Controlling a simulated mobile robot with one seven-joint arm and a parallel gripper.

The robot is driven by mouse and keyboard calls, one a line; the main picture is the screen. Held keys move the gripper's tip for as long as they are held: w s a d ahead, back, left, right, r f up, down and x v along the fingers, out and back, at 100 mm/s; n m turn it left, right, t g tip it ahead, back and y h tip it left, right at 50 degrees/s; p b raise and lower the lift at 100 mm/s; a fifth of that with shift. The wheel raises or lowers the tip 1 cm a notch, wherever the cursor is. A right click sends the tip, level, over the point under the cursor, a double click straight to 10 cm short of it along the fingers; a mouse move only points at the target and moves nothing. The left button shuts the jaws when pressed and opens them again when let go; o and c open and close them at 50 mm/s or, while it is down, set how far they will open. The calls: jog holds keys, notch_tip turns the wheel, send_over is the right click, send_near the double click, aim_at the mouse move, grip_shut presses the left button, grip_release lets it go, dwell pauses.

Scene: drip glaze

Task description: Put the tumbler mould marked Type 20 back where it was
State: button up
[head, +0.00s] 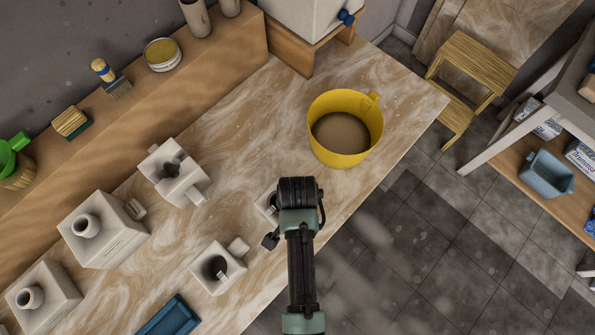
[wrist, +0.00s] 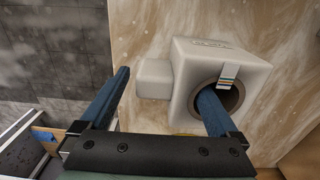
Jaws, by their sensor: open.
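A white plaster mould (wrist: 190,100) with a round hole, a side lug and a small striped tag is close below my gripper (wrist: 166,84) in the wrist view. My gripper is open. One blue finger overlaps the hole, and its tip seems to be inside; the other is outside the block, left of the lug. Marks on the mould's face are too small to read. In the head view this mould (head: 263,204) is mostly hidden by my arm. Other pale moulds stand on the bench: one upper left (head: 172,172), one below (head: 215,268). No Type 20 mark is readable.
Two block moulds (head: 104,230) (head: 43,298) stand at the bench's left. A yellow bucket (head: 330,145) of brown liquid is beyond my arm, and a blue tray (head: 168,318) lies at the lower edge. Marbled bench top (head: 255,125) is clear between bucket and back ledge.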

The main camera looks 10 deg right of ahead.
notch_tip(320, 180, up, 12)
jog(key=w+r+n+t, duration=0.3)
jog(key=w+r+t, duration=0.5)
jog(key=w+r, duration=0.8)
jog(key=w+r+n+t+h, duration=0.1)
jog(key=w+r+t, duration=0.2)
jog(key=r, duration=0.5)
jog(key=w+r+n+t, duration=0.2)
jog(key=r+t, duration=0.2)
jog(key=r, duration=0.4)
notch_tip(320, 180, up, 17)
jog(key=s+a+n+t, duration=0.2)
jog(key=t, duration=0.3)
jog(key=s+r+n+t, duration=0.1)
jog(key=s+r+t, duration=0.2)
jog(key=s+r, duration=0.2)
jog(key=s+a+r+n+t+y, duration=0.1)
jog(key=s+r+t, duration=0.3)
jog(key=r, duration=0.7)
jog(key=shift+s+a+r+n, duration=0.15)
jog(key=shift+s+n, duration=0.25)
jog(key=shift+s, duration=0.3)
